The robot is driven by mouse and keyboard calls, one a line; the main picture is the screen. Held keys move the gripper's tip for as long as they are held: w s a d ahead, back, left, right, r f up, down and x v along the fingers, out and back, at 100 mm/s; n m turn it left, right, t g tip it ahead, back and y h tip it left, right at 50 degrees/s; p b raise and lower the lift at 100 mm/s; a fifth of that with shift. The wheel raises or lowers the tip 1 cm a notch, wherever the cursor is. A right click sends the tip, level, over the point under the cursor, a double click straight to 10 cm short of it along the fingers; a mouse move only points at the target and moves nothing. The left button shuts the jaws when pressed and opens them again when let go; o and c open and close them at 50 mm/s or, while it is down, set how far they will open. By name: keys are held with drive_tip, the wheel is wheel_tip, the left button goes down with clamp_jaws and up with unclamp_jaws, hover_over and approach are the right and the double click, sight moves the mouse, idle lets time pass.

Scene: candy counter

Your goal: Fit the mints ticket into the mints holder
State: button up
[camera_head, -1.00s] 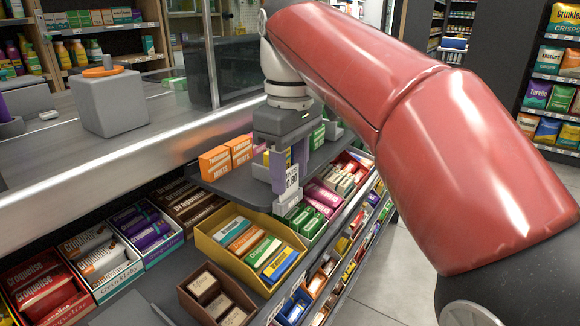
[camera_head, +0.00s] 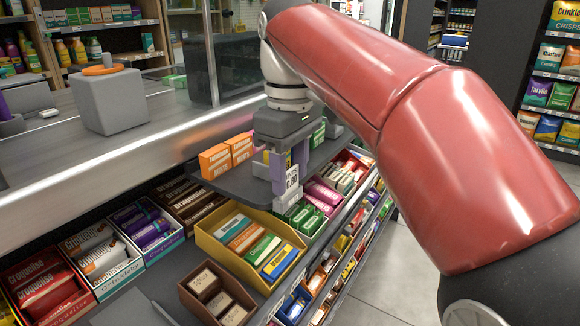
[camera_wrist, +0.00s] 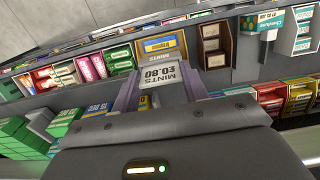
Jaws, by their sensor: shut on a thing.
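The mints ticket (camera_wrist: 160,75) is a pale card with dark lettering reading MINTS £0.80. It also shows in the head view (camera_head: 292,178), upright at the shelf's front edge. My gripper (camera_wrist: 160,86) is shut on it, with a purple-grey finger on each side; in the head view my gripper (camera_head: 284,178) points down over the shelf edge. The mints holder (camera_wrist: 162,58) appears as a pale strip marked MINTS directly beyond the ticket's end. In the head view a pale block (camera_head: 284,207) just below the ticket looks like this holder. I cannot tell whether the ticket's lower edge is inside it.
Orange boxes (camera_head: 214,160) stand on the grey shelf left of my gripper. A yellow tray (camera_head: 212,240) of bars and a brown box (camera_head: 190,293) lie lower, in front. Candy trays line the rack below. The floor (camera_head: 385,270) at right is clear.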

drive_tip(key=shift+f, duration=0.4)
idle(0.7)
idle(0.5)
drive_tip(key=o, duration=0.8)
drive_tip(key=shift+c, duration=0.2)
drive_tip(key=shift+r, duration=0.1)
drive_tip(key=shift+r+p, duration=0.95)
drive_tip(key=shift+p, duration=0.25)
drive_tip(key=shift+o, duration=0.4)
